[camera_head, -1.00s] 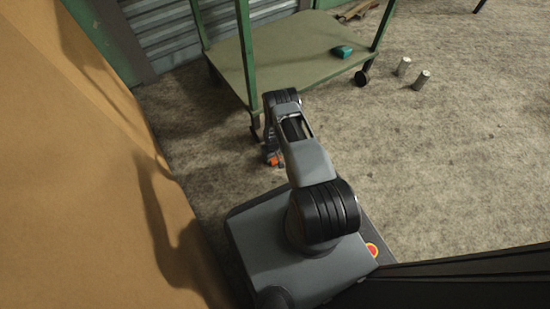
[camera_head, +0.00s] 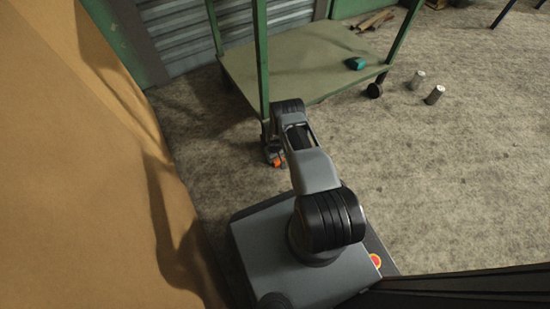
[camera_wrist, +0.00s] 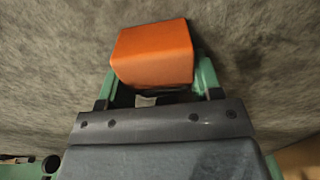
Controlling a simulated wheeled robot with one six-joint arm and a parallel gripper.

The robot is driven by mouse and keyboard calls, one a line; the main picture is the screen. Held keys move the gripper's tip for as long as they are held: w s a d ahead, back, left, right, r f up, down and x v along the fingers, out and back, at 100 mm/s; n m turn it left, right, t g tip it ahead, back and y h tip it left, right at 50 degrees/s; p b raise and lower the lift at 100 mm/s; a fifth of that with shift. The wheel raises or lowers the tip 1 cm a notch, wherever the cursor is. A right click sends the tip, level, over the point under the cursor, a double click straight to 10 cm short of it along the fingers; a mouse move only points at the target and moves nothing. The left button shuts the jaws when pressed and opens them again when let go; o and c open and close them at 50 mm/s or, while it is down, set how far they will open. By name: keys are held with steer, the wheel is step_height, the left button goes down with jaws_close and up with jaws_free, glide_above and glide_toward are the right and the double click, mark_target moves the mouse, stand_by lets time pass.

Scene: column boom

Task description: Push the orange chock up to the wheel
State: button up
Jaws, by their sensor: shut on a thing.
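The orange chock (camera_wrist: 153,55) fills the upper middle of the wrist view, between the green fingers of my gripper (camera_wrist: 156,88). My gripper is shut on it. In the head view only a small orange patch of the chock (camera_head: 277,162) shows low at the floor, beside my gripper (camera_head: 275,155). The cart's near wheel is mostly hidden behind my arm at the foot of the near green leg (camera_head: 262,70). I cannot tell whether the chock touches it.
The green cart's shelf (camera_head: 290,65) carries a teal object (camera_head: 356,63). Its right wheel (camera_head: 375,90) is in clear view. Two cans (camera_head: 417,80) (camera_head: 434,95) stand on the floor to the right. A large tan panel (camera_head: 80,180) rises at left. The floor at right is open.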

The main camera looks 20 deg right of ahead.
steer(key=o, duration=1.1)
steer(key=shift+r, duration=0.1)
step_height(320, 180, up, 14)
steer(key=p, duration=0.6)
steer(key=shift+f+p, duration=0.2)
steer(key=shift+p, duration=0.1)
